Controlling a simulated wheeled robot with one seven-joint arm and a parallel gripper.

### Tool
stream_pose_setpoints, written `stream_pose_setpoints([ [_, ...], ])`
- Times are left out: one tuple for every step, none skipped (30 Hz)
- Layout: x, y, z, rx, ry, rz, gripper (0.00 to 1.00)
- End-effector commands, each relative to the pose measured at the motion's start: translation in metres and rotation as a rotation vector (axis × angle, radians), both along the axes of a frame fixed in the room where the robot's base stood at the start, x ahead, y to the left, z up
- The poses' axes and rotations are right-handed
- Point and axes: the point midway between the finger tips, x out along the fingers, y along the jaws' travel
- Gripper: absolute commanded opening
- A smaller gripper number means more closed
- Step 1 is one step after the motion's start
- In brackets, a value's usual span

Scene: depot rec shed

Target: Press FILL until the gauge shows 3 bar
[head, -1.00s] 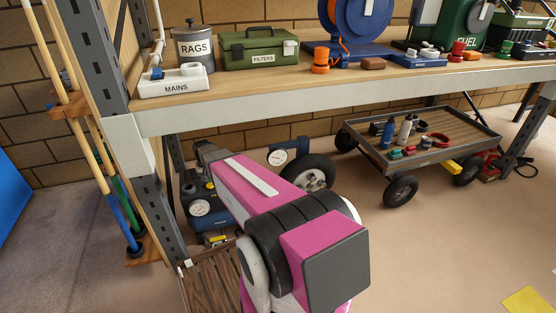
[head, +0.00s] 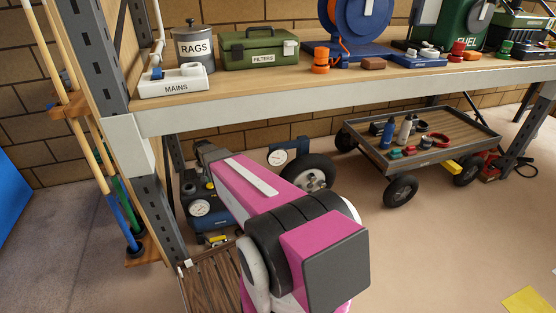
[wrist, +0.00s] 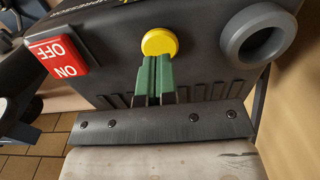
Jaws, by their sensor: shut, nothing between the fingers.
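In the wrist view a round yellow button (wrist: 160,42) sits on the dark housing of the compressor (wrist: 110,50). No FILL lettering is readable. The green fingers of my gripper (wrist: 157,60) are shut and empty, with their tips at the button's lower edge in the picture. I cannot tell whether they touch it. In the head view the blue and black compressor (head: 208,222) stands under the bench, partly behind my arm. Its round white gauge (head: 200,208) faces out, too small to read. A second dial (head: 277,157) shows beside a black wheel.
A red OFF/ON switch (wrist: 57,53) and a grey ring (wrist: 258,35) flank the button. The bench (head: 330,95) passes above my arm, with its grey upright (head: 155,205) at left. A loaded cart (head: 430,155) stands at right. Floor at front right is mostly open.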

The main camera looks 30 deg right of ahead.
Motion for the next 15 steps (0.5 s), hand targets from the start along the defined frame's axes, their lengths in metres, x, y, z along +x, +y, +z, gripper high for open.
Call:
stream_pose_setpoints([
  [0.000,0.000,-0.001,0.000,0.000,0.000,0.00],
  [0.000,0.000,-0.001,0.000,0.000,0.000,0.00],
  [0.000,0.000,-0.002,0.000,0.000,0.000,0.00],
  [0.000,0.000,-0.003,0.000,0.000,0.000,0.00],
  [0.000,0.000,-0.003,0.000,0.000,0.000,0.00],
  [0.000,0.000,-0.004,0.000,0.000,0.000,0.00],
  [0.000,0.000,-0.005,0.000,0.000,0.000,0.00],
  [0.000,0.000,-0.006,0.000,0.000,0.000,0.00],
  [0.000,0.000,-0.007,0.000,0.000,0.000,0.00],
  [0.000,0.000,-0.008,0.000,0.000,0.000,0.00],
  [0.001,0.000,-0.008,0.000,0.000,0.000,0.00],
  [0.001,0.000,-0.009,0.000,0.000,0.000,0.00],
  [0.001,0.000,-0.010,0.000,0.000,0.000,0.00],
  [0.001,0.000,-0.011,0.000,0.000,0.000,0.00],
  [0.001,0.000,-0.012,0.000,0.000,0.000,0.00],
])
